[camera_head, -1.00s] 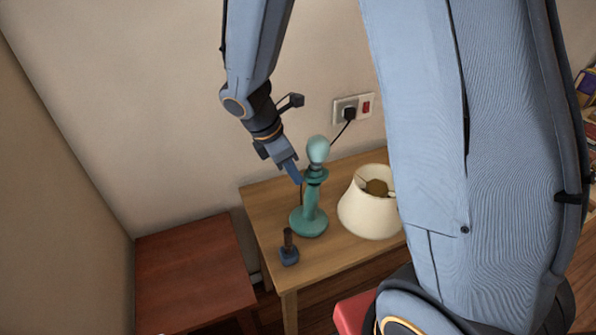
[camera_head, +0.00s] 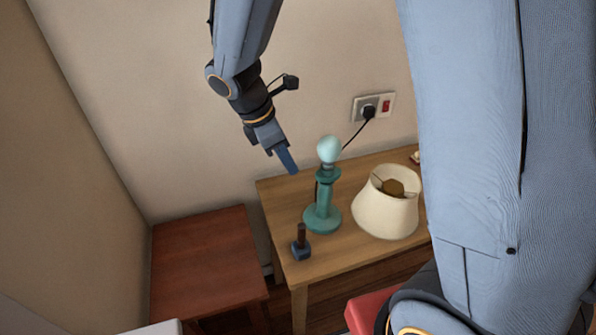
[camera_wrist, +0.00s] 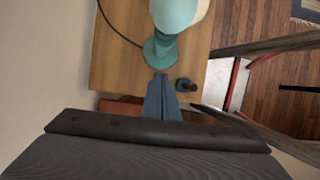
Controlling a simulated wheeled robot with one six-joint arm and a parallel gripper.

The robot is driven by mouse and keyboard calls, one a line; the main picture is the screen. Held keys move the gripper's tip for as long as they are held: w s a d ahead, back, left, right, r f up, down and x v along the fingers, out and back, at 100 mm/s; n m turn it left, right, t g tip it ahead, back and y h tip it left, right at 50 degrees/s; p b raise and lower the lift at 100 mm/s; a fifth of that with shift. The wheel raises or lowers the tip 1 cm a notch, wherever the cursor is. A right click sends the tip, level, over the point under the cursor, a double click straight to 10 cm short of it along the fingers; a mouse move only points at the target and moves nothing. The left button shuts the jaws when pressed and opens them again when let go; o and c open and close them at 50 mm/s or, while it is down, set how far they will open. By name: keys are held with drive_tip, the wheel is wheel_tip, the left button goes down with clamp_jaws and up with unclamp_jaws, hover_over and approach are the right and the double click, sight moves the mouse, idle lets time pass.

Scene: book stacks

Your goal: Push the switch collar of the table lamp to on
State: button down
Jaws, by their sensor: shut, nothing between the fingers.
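The teal table lamp (camera_head: 322,205) stands upright on the wooden table, without its shade. A pale bulb (camera_head: 330,150) sits on top, and the collar (camera_head: 327,174) is just under it. The lamp also shows in the wrist view (camera_wrist: 160,52), where the bulb end hides most of the collar. My gripper (camera_head: 292,170) is shut and empty. Its fingertips are left of the lamp's neck, at about collar height in the head view, with a gap between. The closed fingers show in the wrist view (camera_wrist: 160,84). I cannot tell which way the collar is set.
A cream lampshade (camera_head: 387,208) stands right of the lamp on the table (camera_head: 285,205). A small dark-handled tool (camera_head: 301,246) is near the front left edge. A cord runs to the wall socket (camera_head: 370,107). A lower red-brown table (camera_head: 205,265) is at left.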

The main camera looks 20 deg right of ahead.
drive_tip(key=v, duration=0.5)
drive_tip(key=shift+a+r+b, duration=0.1)
drive_tip(key=shift+r+b, duration=0.25)
drive_tip(key=s+d+f+m+y, duration=0.4)
drive_tip(key=s+d+m, duration=0.5)
drive_tip(key=m, duration=0.9)
drive_tip(key=shift+s+f+m+t, duration=0.4)
drive_tip(key=shift+s+f, duration=0.2)
drive_tip(key=shift+f, duration=0.05)
